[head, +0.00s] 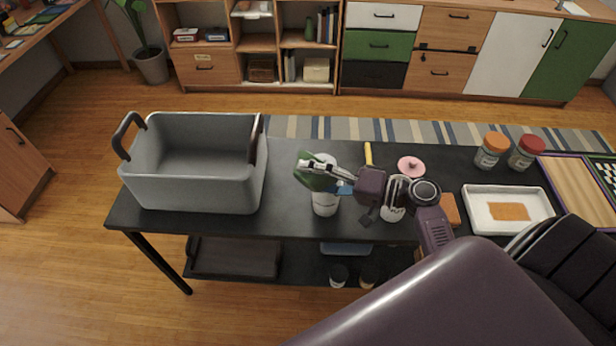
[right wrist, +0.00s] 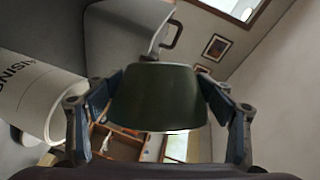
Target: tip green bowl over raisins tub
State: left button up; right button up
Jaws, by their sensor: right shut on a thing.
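My right gripper (head: 342,183) is shut on the green bowl (head: 313,179) and holds it tilted above the table. The white raisins tub (head: 325,204) stands upright on the black table, right below the bowl. The bowl and my fingers hide part of the tub's top. In the right wrist view the bowl (right wrist: 157,100) sits between both fingers, and the tub with its lettering (right wrist: 32,92) is close beside it on the left. I cannot see what is inside the bowl. My left gripper is not in view.
A large grey bin (head: 190,190) with dark handles stands at the table's left. A white container (head: 393,212), a pink lid (head: 411,164) and a white tray (head: 480,216) lie to the right. Jars with orange (head: 492,150) and red lids (head: 527,152) stand at the back right.

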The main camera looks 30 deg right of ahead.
jog(key=shift+w+d+r+m, duration=0.1)
jog(key=shift+d+r+m, duration=0.15)
jog(key=shift+r+m, duration=0.25)
jog(key=shift+d+f+m+t+y+b, duration=0.2)
jog(key=shift+m+t+y+b, duration=0.15)
jog(key=shift+m, duration=0.15)
jog(key=m, duration=0.1)
jog(key=d+r+m+t+y+b, duration=0.1)
jog(key=m, duration=0.1)
jog(key=w+d+m, duration=0.1)
jog(key=shift+d+r+m+b, duration=0.2)
jog(key=shift+m+b, duration=0.1)
jog(key=shift+m, duration=0.1)
jog(key=shift+w+d+m+t, duration=0.1)
jog(key=shift+d+m+t, duration=0.35)
jog(key=shift+m, duration=0.45)
jog(key=c, duration=0.9)
jog(key=shift+w+d+r+m, duration=0.1)
jog(key=shift+d+r+m, duration=0.1)
jog(key=shift+m, duration=0.3)
jog(key=shift+c, duration=0.6)
